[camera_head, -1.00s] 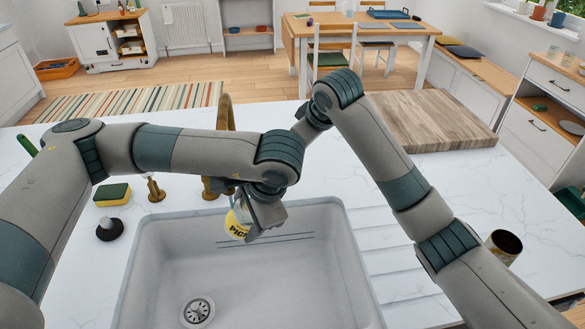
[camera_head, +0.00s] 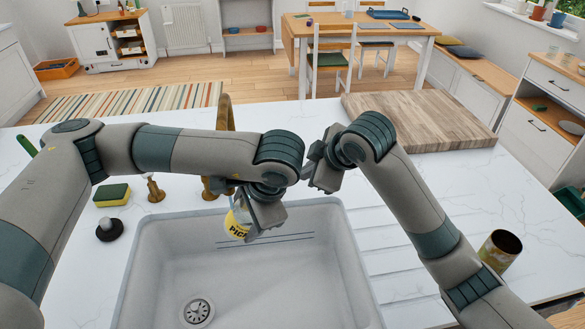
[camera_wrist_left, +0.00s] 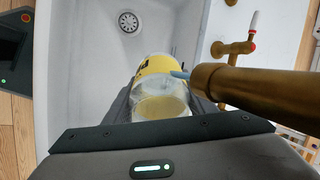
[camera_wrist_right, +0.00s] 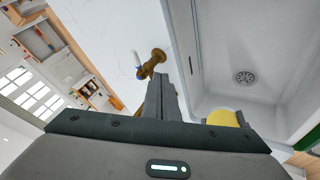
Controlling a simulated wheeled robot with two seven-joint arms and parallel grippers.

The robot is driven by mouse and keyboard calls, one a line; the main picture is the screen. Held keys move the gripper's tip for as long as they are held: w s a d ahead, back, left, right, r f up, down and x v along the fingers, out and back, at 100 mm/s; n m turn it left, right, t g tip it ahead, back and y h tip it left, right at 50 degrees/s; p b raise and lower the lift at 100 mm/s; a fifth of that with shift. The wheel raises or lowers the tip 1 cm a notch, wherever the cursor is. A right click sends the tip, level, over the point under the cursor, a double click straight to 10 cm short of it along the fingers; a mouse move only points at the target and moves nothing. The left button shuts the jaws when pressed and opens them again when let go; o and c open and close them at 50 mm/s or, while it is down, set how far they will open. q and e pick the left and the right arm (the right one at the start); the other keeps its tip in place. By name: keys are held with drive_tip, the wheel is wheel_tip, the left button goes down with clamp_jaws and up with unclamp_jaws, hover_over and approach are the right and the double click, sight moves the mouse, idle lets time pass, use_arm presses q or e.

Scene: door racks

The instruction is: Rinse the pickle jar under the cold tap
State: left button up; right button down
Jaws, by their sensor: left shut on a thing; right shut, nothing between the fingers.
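The pickle jar (camera_head: 238,222), glass with a yellow label, is held tilted over the sink by my left gripper (camera_head: 262,222), which is shut on it. The jar (camera_wrist_left: 155,95) also shows in the left wrist view, beside the mouth of the brass tap spout (camera_wrist_left: 240,85). A short pale-blue streak there looks like water. My right gripper (camera_head: 318,172) is shut and empty, right of the left wrist. In the right wrist view, the blue-marked tap handle (camera_wrist_right: 152,63) is just beyond its fingertips; I cannot tell whether they touch. A red-marked handle (camera_wrist_left: 248,47) shows in the left wrist view.
The white sink (camera_head: 260,285) is empty. A sponge (camera_head: 112,195) and a black plug (camera_head: 109,230) lie left of it. An open can (camera_head: 500,250) stands on the right. A wooden board (camera_head: 420,120) lies at the back right of the worktop.

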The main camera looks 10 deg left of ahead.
drive_tip(key=w+a+f, duration=0.4)
drive_tip(key=w+f, duration=0.2)
drive_tip(key=w, duration=0.2)
drive_tip(key=shift+w+a+f, duration=0.25)
drive_tip(key=shift+w+f, duration=0.1)
drive_tip(key=shift+f, duration=0.05)
drive_tip(key=shift+w, duration=0.1)
idle(0.4)
drive_tip(key=shift+w+d+n+g+y, duration=0.2)
drive_tip(key=shift+w+n, duration=0.2)
drive_tip(key=shift+w, duration=0.05)
drive_tip(key=shift+w+d+n+g+y, duration=0.2)
drive_tip(key=shift+w+n, duration=0.2)
drive_tip(key=shift+s, duration=0.1)
